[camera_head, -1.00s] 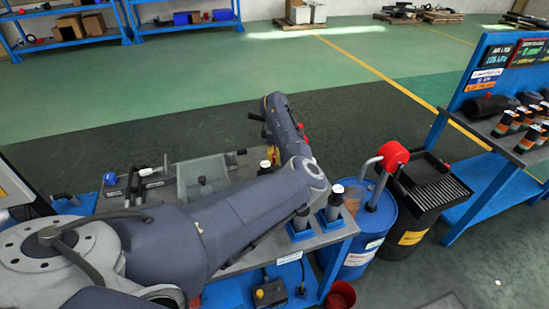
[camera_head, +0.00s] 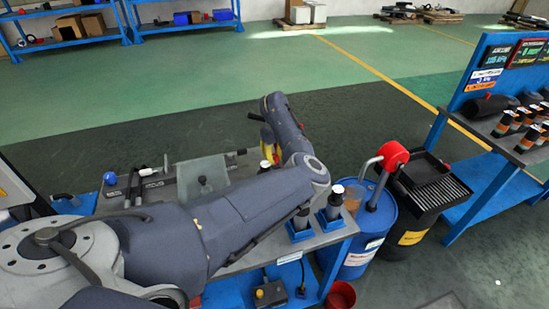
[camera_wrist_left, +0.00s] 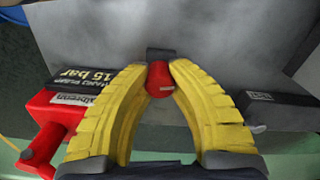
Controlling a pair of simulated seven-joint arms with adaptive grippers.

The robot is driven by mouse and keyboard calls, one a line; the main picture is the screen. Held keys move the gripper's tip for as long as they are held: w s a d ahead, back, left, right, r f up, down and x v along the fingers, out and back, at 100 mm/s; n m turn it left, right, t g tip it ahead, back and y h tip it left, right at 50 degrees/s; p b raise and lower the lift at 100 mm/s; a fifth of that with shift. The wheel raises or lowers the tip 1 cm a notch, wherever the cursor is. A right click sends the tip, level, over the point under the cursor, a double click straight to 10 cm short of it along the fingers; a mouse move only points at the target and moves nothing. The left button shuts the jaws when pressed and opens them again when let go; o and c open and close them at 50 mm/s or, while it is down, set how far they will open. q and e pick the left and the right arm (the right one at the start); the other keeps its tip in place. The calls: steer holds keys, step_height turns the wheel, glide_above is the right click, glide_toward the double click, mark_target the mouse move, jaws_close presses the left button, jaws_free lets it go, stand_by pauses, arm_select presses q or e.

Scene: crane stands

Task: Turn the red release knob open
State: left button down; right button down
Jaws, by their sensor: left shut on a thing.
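The red release knob (camera_wrist_left: 159,80) is a small red cylinder on a dark mount in the middle of the left wrist view. My left gripper (camera_wrist_left: 160,68) has its two yellow ribbed fingers closed around it, one on each side. In the head view the left gripper (camera_head: 268,142) shows only as a bit of yellow beside my arm, which hides the knob there. My right gripper is not in view.
A red part (camera_wrist_left: 48,125) with a label and a black plate marked "15 bar" (camera_wrist_left: 85,82) sit left of the fingers. The blue bench (camera_head: 330,240) has dark cylinders in blue holders at its right corner. A blue drum (camera_head: 372,230) stands beside it.

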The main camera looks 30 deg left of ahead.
mark_target(274, 155)
arm_select(q)
steer(key=m, duration=0.6)
steer(key=shift+m, duration=0.3)
steer(key=m, duration=0.6)
steer(key=shift+m, duration=0.4)
steer(key=c, duration=1.1)
jaws_free()
steer(key=shift+o, duration=0.2)
step_height(274, 155, up, 12)
